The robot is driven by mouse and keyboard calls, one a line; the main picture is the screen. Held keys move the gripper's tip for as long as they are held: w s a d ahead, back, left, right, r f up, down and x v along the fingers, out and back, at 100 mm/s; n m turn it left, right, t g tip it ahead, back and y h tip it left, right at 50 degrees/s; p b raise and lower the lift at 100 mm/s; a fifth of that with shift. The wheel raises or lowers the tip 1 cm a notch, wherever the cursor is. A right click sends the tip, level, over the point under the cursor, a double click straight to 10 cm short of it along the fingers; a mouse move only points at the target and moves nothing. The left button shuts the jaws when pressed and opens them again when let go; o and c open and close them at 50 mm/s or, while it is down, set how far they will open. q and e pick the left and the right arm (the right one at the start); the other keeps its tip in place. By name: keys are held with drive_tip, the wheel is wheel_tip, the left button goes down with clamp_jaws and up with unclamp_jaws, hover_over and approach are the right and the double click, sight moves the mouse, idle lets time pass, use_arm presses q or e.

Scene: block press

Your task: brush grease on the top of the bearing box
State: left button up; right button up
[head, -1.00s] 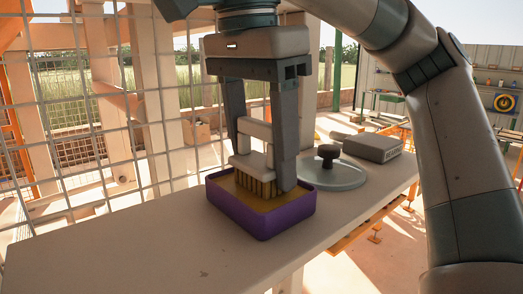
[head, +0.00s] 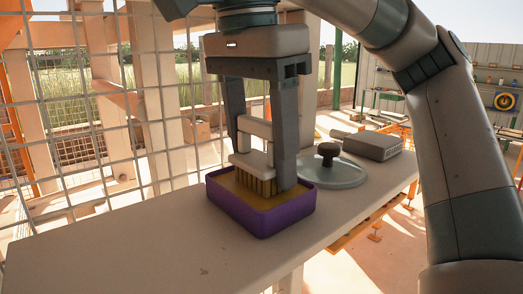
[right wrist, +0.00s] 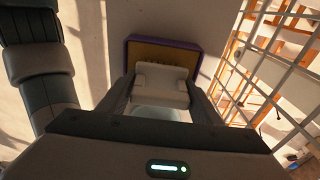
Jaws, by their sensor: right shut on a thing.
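My right gripper (head: 262,165) is shut on a pale block-shaped brush (head: 254,128), bristles pointing down. The yellowish bristles (head: 257,186) reach into a shallow purple tray (head: 262,221) with a yellow-brown layer inside. I cannot tell how deep they sit. In the right wrist view the brush (right wrist: 161,83) is between the fingers, with the tray (right wrist: 196,43) beyond it. A flat grey box (head: 372,147) with a slotted end lies farther back on the bench; I cannot tell whether it is the bearing box. My left gripper is out of view.
A round glass lid (head: 340,178) with a dark knob (head: 328,152) lies right behind the tray. The pale bench (head: 120,250) is bare at the front left. A wire mesh fence (head: 95,110) runs along the left side. Shelves (head: 488,85) stand far right.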

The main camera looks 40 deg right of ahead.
drive_tip(key=shift+r, duration=3.5)
